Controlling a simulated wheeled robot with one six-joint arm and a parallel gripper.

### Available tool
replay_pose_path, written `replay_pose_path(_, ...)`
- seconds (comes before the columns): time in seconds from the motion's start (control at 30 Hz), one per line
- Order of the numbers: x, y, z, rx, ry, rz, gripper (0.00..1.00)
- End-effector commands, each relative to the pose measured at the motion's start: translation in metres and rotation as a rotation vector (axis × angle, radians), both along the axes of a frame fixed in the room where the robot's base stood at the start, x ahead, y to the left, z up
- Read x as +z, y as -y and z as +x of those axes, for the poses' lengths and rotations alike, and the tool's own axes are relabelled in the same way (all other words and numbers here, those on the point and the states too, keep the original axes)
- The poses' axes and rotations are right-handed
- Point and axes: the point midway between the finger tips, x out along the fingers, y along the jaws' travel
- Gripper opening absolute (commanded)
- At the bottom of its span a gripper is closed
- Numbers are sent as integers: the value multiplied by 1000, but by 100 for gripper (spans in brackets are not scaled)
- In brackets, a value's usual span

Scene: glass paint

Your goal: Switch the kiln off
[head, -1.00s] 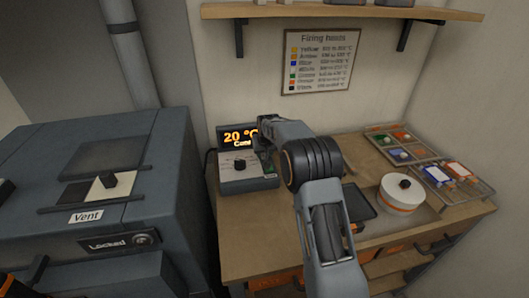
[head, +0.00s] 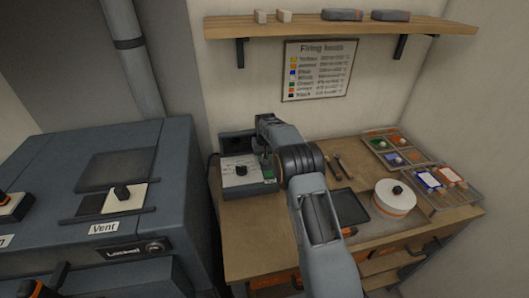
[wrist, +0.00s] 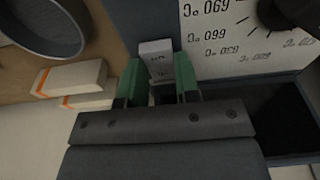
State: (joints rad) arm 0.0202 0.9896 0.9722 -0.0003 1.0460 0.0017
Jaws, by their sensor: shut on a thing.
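The kiln controller (head: 228,183) is a grey box with a pale dial face on the bench beside the kiln (head: 150,150). Its display (head: 237,144) is dark. A black dial knob (head: 241,170) sits on the face; part of it shows in the wrist view (wrist: 292,10). My gripper (head: 268,163) is at the controller's right side. In the wrist view my gripper (wrist: 160,78) has its green fingers on either side of a small whitish switch (wrist: 156,52) and is shut on it. The switch's lettering is too small to read.
The kiln has a vent slider (head: 122,193) and a front lock plate reading "Locked" (head: 132,250). On the bench lie a dark tray (head: 350,207), a white round pot (head: 394,199) and paint trays (head: 401,153). A shelf (head: 340,27) runs above.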

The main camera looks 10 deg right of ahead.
Motion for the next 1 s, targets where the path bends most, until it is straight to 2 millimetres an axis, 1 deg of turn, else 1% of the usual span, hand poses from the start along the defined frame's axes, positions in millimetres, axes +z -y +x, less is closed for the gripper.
replay_pose_path(0.27, 1, 0, 0, 0, 1, 0, 6)
replay_pose_path(0.3, 1, 0, 0, 0, 1, 0, 33)
replay_pose_path(0.53, 0, 0, 0, 0, 0, 0, 55)
replay_pose_path(0.83, 3, 0, 0, 0, 1, 0, 55)
replay_pose_path(0.93, 11, 0, -1, 0, 3, 0, 55)
replay_pose_path(1.0, 22, 0, -2, 0, 4, 0, 55)
